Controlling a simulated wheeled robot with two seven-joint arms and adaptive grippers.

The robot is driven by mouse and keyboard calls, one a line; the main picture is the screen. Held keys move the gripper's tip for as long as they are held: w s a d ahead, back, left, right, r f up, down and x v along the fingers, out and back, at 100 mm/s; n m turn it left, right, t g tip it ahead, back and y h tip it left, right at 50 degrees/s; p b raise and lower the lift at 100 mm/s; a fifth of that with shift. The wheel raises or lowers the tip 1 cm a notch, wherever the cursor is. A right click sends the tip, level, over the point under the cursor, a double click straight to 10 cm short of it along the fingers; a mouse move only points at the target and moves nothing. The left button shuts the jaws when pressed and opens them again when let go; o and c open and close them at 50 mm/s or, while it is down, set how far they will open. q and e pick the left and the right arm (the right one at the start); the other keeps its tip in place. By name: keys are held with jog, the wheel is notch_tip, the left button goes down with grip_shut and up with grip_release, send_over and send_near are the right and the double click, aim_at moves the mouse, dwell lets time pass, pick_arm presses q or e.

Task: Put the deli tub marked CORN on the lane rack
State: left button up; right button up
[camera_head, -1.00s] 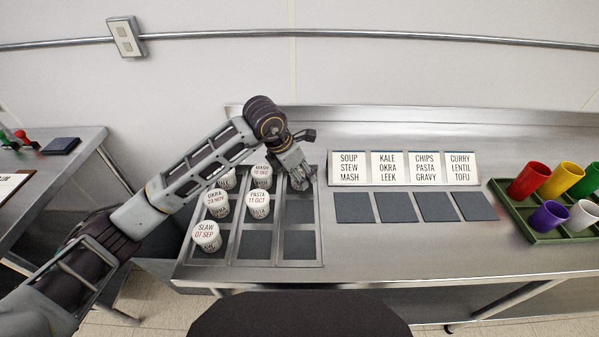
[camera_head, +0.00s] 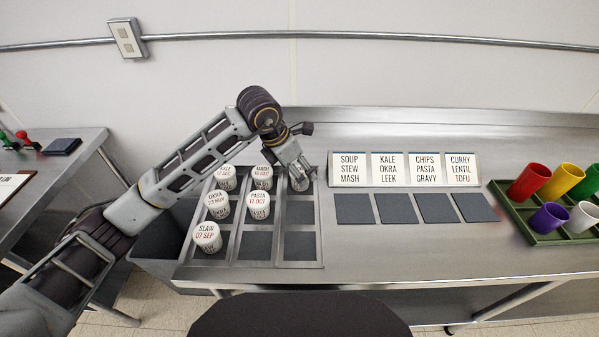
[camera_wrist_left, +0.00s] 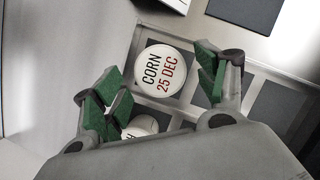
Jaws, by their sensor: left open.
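The white deli tub marked CORN 25 DEC (camera_wrist_left: 160,71) stands in the back right compartment of the metal lane rack (camera_head: 300,246). In the head view the tub (camera_head: 299,184) shows partly beneath my left gripper (camera_head: 303,173). In the left wrist view the left gripper (camera_wrist_left: 160,84) is open, with its green-padded fingers spread on either side of the tub and gaps visible between them and its lid. The tub looks upright with its label up. My right gripper is not in view.
Several other tubs, including KALE (camera_head: 225,178), MASH (camera_head: 262,177), OKRA (camera_head: 216,205), PASTA (camera_head: 258,205) and SLAW (camera_head: 207,237), stand in the left and middle lanes. A label board (camera_head: 404,169) and dark pads (camera_head: 398,207) lie right, before a green cup tray (camera_head: 545,238).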

pick_arm(q)
jog(key=v, duration=0.9)
jog(key=shift+r, duration=0.2)
